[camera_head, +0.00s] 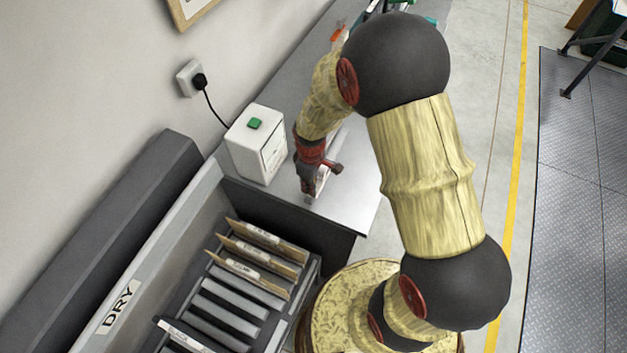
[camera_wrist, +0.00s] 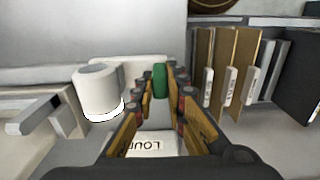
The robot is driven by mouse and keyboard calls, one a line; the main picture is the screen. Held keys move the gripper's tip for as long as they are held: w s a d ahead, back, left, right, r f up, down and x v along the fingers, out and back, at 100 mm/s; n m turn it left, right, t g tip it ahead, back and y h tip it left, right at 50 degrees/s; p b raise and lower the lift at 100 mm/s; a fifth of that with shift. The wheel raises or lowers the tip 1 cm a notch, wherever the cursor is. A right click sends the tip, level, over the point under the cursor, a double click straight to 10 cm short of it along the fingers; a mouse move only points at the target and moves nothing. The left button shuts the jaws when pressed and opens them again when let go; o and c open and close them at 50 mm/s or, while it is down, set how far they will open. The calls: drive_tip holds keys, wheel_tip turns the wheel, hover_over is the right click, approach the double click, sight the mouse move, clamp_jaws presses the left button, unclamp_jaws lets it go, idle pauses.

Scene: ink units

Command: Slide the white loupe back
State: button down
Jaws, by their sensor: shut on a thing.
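My gripper (camera_wrist: 159,82) is closed around an upright green piece (camera_wrist: 159,78) between its fingertips. This looks like the grip of the white loupe, though the joint between them is hidden by the fingers. A thick white cylinder (camera_wrist: 97,90), which looks like the loupe's body, stands just left of the fingers in the wrist view. A white plate lettered "LOUP…" (camera_wrist: 152,145) lies below, between the fingers, its end covered. In the head view my gripper (camera_head: 309,188) is low over the grey bench, and the loupe is mostly hidden by it.
A white box with a green button (camera_head: 258,145) stands close left of my gripper on the grey bench (camera_head: 345,200). A rack with upright brown folders (camera_head: 260,255) is just in front of the bench end. A black plug and cable (camera_head: 200,82) are on the wall.

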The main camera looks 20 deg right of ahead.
drive_tip(key=shift+s+a, duration=0.1)
drive_tip(key=c, duration=2)
unclamp_jaws()
drive_tip(key=shift+s+a, duration=0.1)
drive_tip(key=shift+a, duration=0.05)
drive_tip(key=shift+o, duration=1)
wheel_tip(320, 180, up, 12)
